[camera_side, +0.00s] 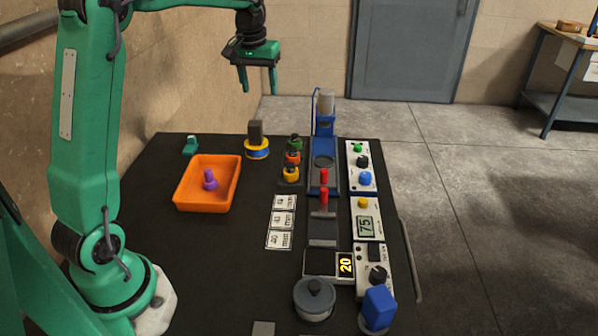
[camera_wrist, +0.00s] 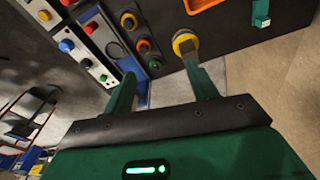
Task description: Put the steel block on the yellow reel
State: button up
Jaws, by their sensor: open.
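The steel block (camera_side: 255,132) is a dark grey upright block standing on top of the yellow reel (camera_side: 258,154), which has a blue band. The reel stands near the back of the black table. In the wrist view the yellow reel (camera_wrist: 179,38) shows as a ring around the grey block (camera_wrist: 190,47), partly behind one finger. My gripper (camera_side: 259,88) is open and empty, high above the reel and block and apart from them. Its two fingers also show spread in the wrist view (camera_wrist: 157,62).
An orange tray (camera_side: 181,200) with a purple peg (camera_side: 209,180) lies left of the reel. Several coloured knobs (camera_side: 292,157) stand to its right, beside a blue press (camera_side: 324,130) and control panels (camera_side: 361,160). A grey lidded pot (camera_side: 314,294) and blue block (camera_side: 378,305) stand in front.

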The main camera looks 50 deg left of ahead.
jog(key=s+d+r+m+t, duration=0.1)
jog(key=s+d+r+m, duration=0.1)
jog(key=s+d+r, duration=0.35)
jog(key=s+d+f+m+t, duration=0.1)
jog(key=s+d+f+m, duration=0.1)
jog(key=s+d, duration=0.4)
jog(key=s+d+f+m+t, duration=0.2)
jog(key=s+d, duration=0.5)
jog(key=s, duration=0.6)
jog(key=shift+f+m+h, duration=0.3)
jog(key=shift+f, duration=0.5)
